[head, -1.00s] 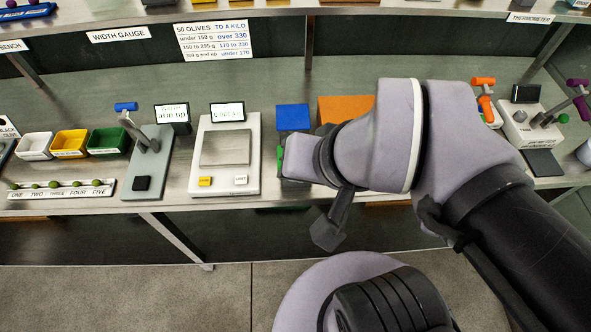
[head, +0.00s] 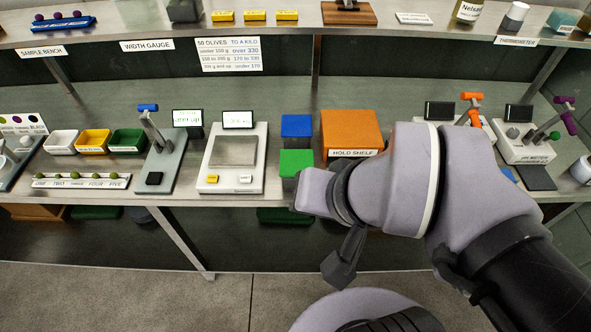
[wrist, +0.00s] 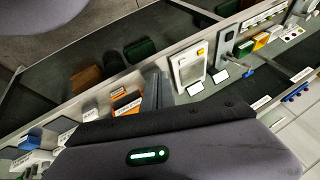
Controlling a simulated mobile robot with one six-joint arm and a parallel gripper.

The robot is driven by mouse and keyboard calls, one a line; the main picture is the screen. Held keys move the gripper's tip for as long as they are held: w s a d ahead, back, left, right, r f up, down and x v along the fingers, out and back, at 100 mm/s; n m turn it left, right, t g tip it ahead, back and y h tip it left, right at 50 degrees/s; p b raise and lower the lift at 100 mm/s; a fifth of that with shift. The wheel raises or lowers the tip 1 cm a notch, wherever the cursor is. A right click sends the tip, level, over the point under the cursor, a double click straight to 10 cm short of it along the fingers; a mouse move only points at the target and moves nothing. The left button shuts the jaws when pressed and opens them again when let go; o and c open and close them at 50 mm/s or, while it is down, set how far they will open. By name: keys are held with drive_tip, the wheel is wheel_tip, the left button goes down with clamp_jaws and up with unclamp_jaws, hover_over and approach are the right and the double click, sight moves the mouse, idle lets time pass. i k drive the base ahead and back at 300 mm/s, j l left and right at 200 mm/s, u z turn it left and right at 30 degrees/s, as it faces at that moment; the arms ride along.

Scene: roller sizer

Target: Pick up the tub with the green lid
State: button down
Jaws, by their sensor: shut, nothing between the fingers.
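The tub with the green lid (head: 296,162) stands on the counter, just right of the white scale and in front of the tub with the blue lid (head: 297,126). My arm's end covers its lower right part in the head view. My gripper (wrist: 157,88) shows in the wrist view as dark fingers, shut and empty, over the counter beside the scale. I cannot make out the green-lidded tub in the wrist view; the gripper may hide it. The fingers are not clearly seen in the head view.
The white scale (head: 234,152) is close on the left. The orange hold shelf box (head: 350,132) is close on the right. A lever device (head: 158,160) and small coloured bins stand farther left. A raised shelf (head: 270,35) runs along the back.

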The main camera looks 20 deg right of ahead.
sight(291, 161)
drive_tip(key=i+j+z, duration=0.15)
drive_tip(key=j+z, duration=0.2)
drive_tip(key=i+j+z, duration=0.15)
drive_tip(key=j+z, duration=0.6)
drive_tip(key=i+j, duration=0.05)
drive_tip(key=j, duration=0.05)
